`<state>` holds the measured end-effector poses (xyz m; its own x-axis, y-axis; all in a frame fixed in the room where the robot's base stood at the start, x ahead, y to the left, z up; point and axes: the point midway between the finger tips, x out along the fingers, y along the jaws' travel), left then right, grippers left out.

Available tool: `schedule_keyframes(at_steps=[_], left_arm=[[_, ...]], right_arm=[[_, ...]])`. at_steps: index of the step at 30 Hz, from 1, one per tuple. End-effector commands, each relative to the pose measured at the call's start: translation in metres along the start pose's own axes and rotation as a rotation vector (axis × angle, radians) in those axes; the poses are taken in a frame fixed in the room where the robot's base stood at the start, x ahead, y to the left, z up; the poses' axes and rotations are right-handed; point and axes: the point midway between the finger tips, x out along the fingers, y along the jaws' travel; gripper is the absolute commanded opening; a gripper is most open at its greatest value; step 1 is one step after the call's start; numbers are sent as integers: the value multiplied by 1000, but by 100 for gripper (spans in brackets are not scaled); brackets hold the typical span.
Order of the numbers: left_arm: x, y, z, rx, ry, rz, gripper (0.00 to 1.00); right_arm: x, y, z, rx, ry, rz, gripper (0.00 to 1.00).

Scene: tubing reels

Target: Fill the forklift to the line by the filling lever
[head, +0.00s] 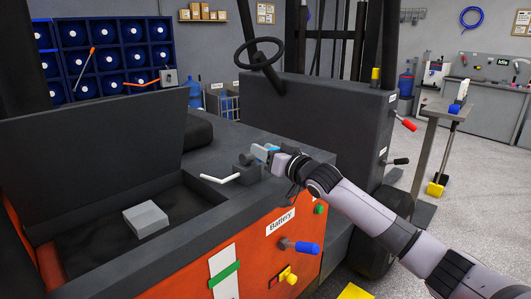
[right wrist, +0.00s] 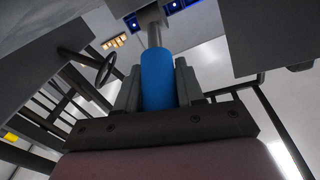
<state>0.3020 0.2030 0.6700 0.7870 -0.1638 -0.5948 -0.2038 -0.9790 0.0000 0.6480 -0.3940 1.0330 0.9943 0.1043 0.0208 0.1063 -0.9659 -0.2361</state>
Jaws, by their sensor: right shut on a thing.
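The forklift (head: 170,262) has an orange side and a dark grey top with a raised lid. My right gripper (head: 267,153) reaches in from the right over its top. It is shut on a blue lever handle, of which a little shows in the head view (head: 259,154). In the right wrist view the blue handle (right wrist: 158,78) sits between both fingers, with a metal rod beyond it. A dark block (head: 245,172) and a pale bent rod (head: 221,179) are beside the gripper. A white strip with a green band (head: 224,273) is on the orange side. My left gripper is not in view.
The open bay holds a grey box (head: 146,219). The orange side carries a second blue handle (head: 306,248), a yellow knob (head: 291,275) and a green button (head: 319,209). A dark panel (head: 318,117) and steering wheel (head: 259,53) stand behind. Floor at right is partly free.

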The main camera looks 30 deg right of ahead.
Motion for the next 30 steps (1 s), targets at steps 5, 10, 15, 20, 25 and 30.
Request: schedule_keyframes(at_steps=[5,10,15,20,25,30], left_arm=[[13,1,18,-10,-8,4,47],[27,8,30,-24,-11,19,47],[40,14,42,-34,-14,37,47],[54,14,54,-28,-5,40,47],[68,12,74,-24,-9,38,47],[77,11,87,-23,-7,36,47]], right_arm=[[-3,3,12,11,70,-18,0],[-7,6,23,24,176,-42,0],[-10,9,32,38,294,-70,0],[-12,11,40,48,396,-94,0],[-12,13,46,60,487,-116,0],[-12,14,49,66,553,-132,0]])
